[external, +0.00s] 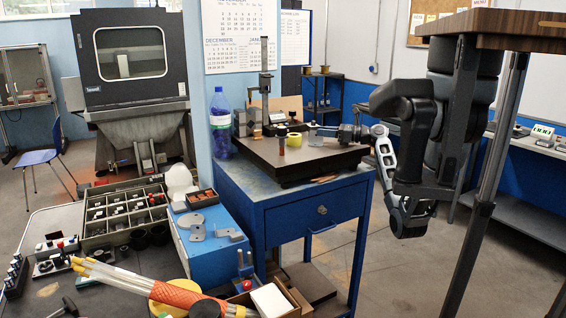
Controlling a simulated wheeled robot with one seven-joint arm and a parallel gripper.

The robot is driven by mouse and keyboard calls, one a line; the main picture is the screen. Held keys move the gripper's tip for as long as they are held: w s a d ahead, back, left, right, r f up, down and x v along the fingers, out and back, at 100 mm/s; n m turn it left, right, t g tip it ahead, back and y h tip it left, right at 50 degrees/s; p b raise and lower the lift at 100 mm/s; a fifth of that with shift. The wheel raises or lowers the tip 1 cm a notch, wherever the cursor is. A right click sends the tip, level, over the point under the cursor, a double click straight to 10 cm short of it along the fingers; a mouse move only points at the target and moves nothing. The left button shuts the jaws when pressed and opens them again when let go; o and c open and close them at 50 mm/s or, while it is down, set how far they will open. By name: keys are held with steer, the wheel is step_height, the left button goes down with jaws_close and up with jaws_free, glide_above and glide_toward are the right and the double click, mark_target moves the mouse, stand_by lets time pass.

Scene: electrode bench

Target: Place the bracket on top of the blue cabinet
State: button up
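The blue cabinet (318,214) with a drawer stands in the middle, with a dark flat plate (262,150) on top. A small grey metal piece that looks like a bracket (229,234) lies on a lower blue box (222,258) left of the cabinet, beside flat grey metal pieces (194,226). My gripper (345,134) is low over the right part of the dark plate. Its fingers are too small and dark to tell if they are open or shut, or if they hold anything. A small grey round thing (316,139) is just left of them.
On the plate stand a height gauge (264,90), a yellow roll (294,140) and a small dark upright cylinder (281,143). A blue bottle (220,125) stands at the cabinet's left. A compartment tray (125,212) sits at lower left.

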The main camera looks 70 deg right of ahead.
steer(key=shift+o, duration=0.3)
steer(key=s, duration=0.8)
steer(key=shift+s+b, duration=0.2)
steer(key=shift+b, duration=0.15)
steer(key=o, duration=0.3)
steer(key=shift+s, duration=0.2)
steer(key=o, duration=0.4)
steer(key=shift+o, duration=0.2)
